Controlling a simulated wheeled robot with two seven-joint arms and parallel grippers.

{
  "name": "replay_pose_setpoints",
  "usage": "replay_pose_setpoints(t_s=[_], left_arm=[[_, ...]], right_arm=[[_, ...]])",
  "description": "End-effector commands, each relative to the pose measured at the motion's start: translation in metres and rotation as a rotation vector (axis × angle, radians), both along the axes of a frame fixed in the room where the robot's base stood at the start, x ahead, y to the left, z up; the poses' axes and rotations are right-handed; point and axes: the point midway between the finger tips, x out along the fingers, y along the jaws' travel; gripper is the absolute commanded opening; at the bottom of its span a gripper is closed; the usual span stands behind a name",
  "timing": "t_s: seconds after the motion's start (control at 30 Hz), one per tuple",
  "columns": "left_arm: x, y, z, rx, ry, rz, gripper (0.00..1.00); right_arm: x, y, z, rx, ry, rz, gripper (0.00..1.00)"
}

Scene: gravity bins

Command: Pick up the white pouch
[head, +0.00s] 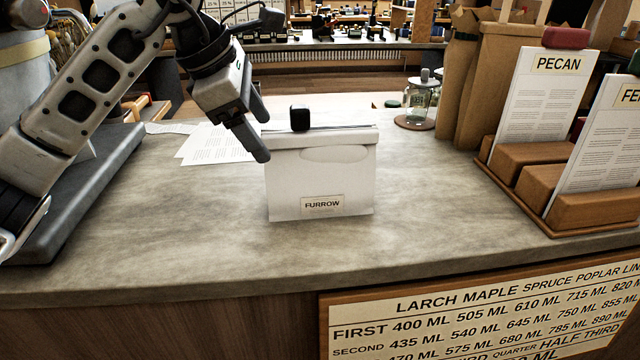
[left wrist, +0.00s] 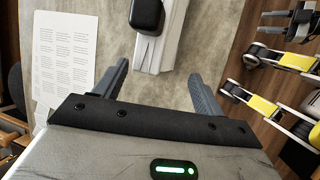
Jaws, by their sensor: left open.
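The white pouch (head: 320,175) stands upright on the counter in the middle of the head view, with a "FURROW" label low on its front. My left gripper (head: 261,132) is open and empty, just left of and slightly behind the pouch's upper left corner. In the left wrist view, the pouch (left wrist: 157,50) and the black block (left wrist: 147,14) show beyond and between the open fingers (left wrist: 160,84), nearer the left finger. I see no contact. My right gripper is not in view.
The stone counter (head: 150,230) is clear in front of the pouch. Printed sheets (head: 212,146) lie behind it on the left. A glass jar (head: 420,98), brown paper bags (head: 492,85) and a wooden card holder (head: 565,208) stand to the right. A dark slab (head: 85,190) lies at left.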

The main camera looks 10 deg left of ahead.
Motion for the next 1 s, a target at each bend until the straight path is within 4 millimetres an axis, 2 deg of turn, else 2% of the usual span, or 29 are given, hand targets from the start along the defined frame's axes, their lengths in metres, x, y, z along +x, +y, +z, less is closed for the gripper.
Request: replay_pose_setpoints(t_s=[0.1, 0.27, 0.6, 0.87, 0.9, 1.0], left_arm=[[0.005, -0.005, -0.013, -0.001, 0.001, -0.001, 0.7], [0.008, -0.008, -0.02, -0.001, 0.001, -0.001, 0.7], [0.024, -0.024, -0.059, -0.002, 0.001, 0.0, 0.7], [0.025, -0.024, -0.062, -0.002, -0.001, 0.0, 0.7], [0.025, -0.024, -0.062, -0.002, -0.001, 0.0, 0.65], [0.025, -0.024, -0.062, -0.002, 0.0, 0.0, 0.37]], right_arm=[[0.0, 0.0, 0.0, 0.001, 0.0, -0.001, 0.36], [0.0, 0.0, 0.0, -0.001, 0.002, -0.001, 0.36], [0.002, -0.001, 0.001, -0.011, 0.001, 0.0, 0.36], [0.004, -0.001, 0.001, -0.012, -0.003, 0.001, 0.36], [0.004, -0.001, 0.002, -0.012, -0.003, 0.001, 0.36], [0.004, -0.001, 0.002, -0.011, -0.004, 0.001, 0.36]])
